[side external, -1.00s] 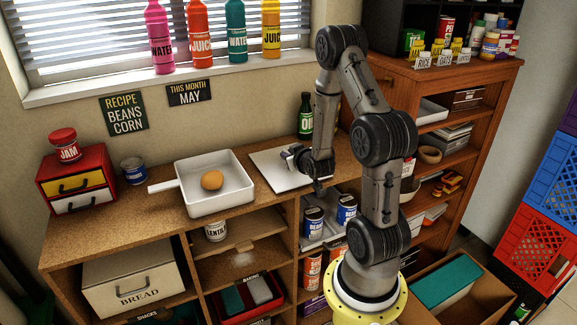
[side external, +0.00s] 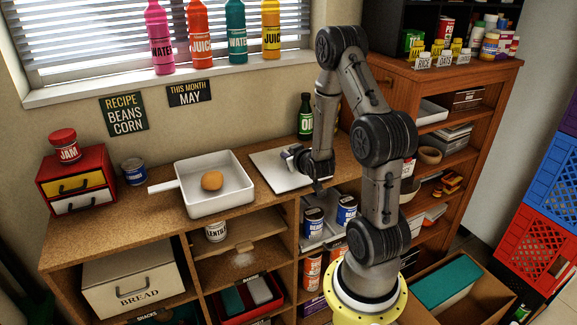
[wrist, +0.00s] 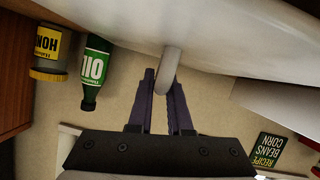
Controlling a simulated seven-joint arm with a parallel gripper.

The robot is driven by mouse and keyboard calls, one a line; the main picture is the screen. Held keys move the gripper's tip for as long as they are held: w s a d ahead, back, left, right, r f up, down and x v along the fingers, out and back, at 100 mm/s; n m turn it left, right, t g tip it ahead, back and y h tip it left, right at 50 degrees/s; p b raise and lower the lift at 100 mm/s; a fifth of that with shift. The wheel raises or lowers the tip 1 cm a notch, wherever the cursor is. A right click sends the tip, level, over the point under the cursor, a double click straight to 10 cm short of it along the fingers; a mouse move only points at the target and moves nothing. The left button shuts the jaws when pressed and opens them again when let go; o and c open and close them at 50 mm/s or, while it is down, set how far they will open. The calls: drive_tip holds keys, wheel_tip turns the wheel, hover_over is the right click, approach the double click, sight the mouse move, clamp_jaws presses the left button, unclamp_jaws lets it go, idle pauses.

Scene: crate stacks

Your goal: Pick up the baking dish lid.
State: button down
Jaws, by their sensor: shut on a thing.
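The baking dish lid (side external: 268,166) is a flat white square on the right part of the wooden counter, level or nearly so. In the wrist view its pale underside or top face (wrist: 220,30) fills the upper part, with a rounded light handle (wrist: 170,68) standing out from it. My gripper (side external: 292,155) is at the lid's right part. In the wrist view its two dark fingers (wrist: 162,92) are shut on the handle. I cannot tell whether the lid touches the counter. My gripper and arm hide part of its right side.
A white pan (side external: 232,190) with a brown round item stands just left of the lid. A green oil bottle (side external: 305,118) stands behind it, with a honey jar (wrist: 48,52) beside the bottle. A wooden shelf unit (side external: 480,85) rises at right.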

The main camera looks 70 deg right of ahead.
sight(289, 153)
drive_tip(key=shift+r, duration=0.2)
drive_tip(key=shift+r, duration=0.5)
wheel_tip(289, 153, up, 3)
drive_tip(key=shift+a+f, duration=0.1)
drive_tip(key=shift+f, duration=0.1)
drive_tip(key=d+r+v, duration=0.1)
drive_tip(key=r+v, duration=0.2)
drive_tip(key=v, duration=1.3)
drive_tip(key=shift+w, duration=0.35)
drive_tip(key=shift+a, duration=0.1)
drive_tip(key=shift+r, duration=0.1)
